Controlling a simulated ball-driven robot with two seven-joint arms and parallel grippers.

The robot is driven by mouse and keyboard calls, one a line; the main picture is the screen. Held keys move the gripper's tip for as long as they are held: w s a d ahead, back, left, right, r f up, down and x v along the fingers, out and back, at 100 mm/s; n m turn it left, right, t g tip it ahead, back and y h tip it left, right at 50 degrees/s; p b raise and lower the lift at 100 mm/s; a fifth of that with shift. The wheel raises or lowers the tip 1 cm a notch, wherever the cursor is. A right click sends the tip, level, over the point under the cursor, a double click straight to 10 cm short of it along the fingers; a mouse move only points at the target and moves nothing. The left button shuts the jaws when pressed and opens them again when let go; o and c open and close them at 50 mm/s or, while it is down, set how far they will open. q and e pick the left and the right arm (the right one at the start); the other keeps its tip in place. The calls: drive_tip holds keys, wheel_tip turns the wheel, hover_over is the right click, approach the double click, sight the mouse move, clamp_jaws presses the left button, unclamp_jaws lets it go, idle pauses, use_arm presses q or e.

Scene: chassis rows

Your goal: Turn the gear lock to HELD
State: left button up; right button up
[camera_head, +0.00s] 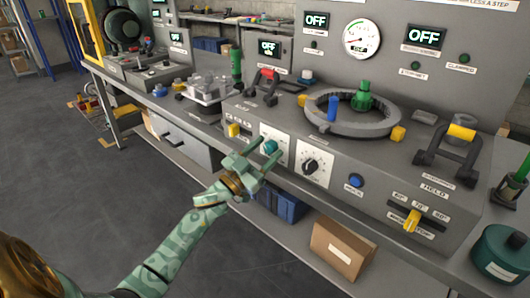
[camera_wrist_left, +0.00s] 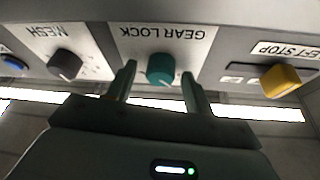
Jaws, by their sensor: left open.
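The gear lock knob (camera_head: 270,145) is a teal round knob on a white plate on the front panel of the grey bench unit. In the left wrist view the knob (camera_wrist_left: 160,68) sits under the upside-down label GEAR LOCK. My left gripper (camera_head: 269,150) is open in front of the panel, its two fingers pointing at the plate. In the wrist view the left gripper (camera_wrist_left: 159,82) has one finger on each side of the knob, with a gap on both sides. The knob's setting cannot be read. My right gripper is not in view.
A black MESH knob (camera_head: 312,165) is close on the right of the gear lock, and also shows in the wrist view (camera_wrist_left: 65,65). A yellow LEFT STOP slider (camera_wrist_left: 279,80) is on the other side. A blue button (camera_head: 354,181) and a ring gear (camera_head: 388,127) are farther right.

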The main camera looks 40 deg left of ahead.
use_arm(q)
drive_tip(key=shift+c, duration=0.3)
drive_tip(key=c, duration=0.9)
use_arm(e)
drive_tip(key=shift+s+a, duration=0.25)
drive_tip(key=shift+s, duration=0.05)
